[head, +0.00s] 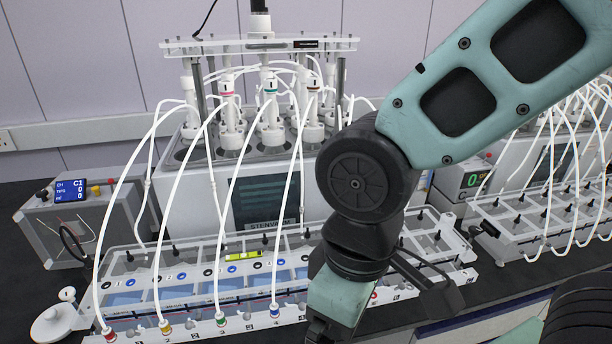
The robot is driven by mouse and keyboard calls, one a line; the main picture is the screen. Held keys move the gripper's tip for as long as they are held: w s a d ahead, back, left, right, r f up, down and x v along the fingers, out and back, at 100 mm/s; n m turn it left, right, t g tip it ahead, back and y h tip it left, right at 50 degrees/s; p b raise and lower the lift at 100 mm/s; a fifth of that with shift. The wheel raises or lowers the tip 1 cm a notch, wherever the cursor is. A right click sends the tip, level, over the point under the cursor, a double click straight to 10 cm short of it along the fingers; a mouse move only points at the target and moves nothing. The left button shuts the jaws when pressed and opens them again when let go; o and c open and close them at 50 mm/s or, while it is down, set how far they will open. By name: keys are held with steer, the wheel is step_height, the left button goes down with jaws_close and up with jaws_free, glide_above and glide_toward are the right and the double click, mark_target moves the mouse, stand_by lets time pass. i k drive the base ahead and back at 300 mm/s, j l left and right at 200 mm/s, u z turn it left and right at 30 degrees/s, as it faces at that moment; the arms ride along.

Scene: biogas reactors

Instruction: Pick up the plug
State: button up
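No single item is plainly marked as the plug. White tubes end in small fittings with coloured bands along the front rail: red (108,335), yellow (165,327), green (220,319) and blue (275,311). Another red mark shows just right of my wrist, partly hidden. A white round piece with a knob (52,326) sits at the rail's left end. My gripper (385,318) hangs low in front of the rack's right part. Dark finger parts show on both sides of my teal wrist link, but the tips are unclear. I see nothing held.
A clear rack (190,262) with a yellow-green level (243,256) spans the bench. Behind it stands a reactor unit (265,200) with arching tubes. A control box (75,225) stands at left, another display unit (463,184) at right. A second tubed rack (545,220) is further right.

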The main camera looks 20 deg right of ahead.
mark_target(52, 326)
steer(key=u, duration=1.3)
steer(key=i+j, duration=0.3)
steer(key=i, duration=0.15)
steer(key=i+j+u, duration=0.15)
steer(key=i+j, duration=0.15)
steer(key=i, duration=0.15)
